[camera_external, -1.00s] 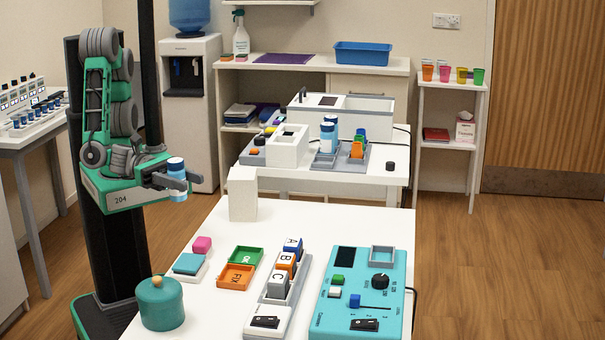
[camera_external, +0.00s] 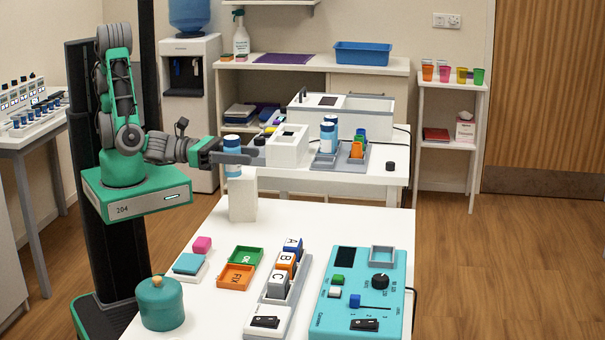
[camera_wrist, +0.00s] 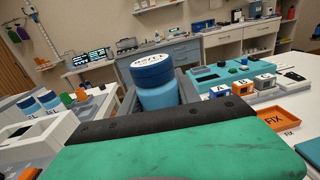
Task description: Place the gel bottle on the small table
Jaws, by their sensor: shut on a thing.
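The gel bottle (camera_external: 232,171), pale blue with a dark blue lid, is upright between the fingers of my gripper (camera_external: 236,158). In the wrist view the bottle (camera_wrist: 160,88) stands between the two grey fingers (camera_wrist: 160,98), its lid facing the camera. In the external view its lower end overlaps the top of a white block (camera_external: 243,204) on the front white table (camera_external: 215,225); I cannot tell whether they touch. A small white table (camera_external: 450,84) with coloured cups stands at the back right; I cannot tell which table the task means.
The front table carries a teal control box (camera_external: 340,310), lettered blocks (camera_external: 286,262), trays (camera_external: 236,277) and a green pot (camera_external: 161,305). Behind it, a white bench (camera_external: 375,190) holds two similar blue bottles (camera_external: 328,140). The front table's back right area is clear.

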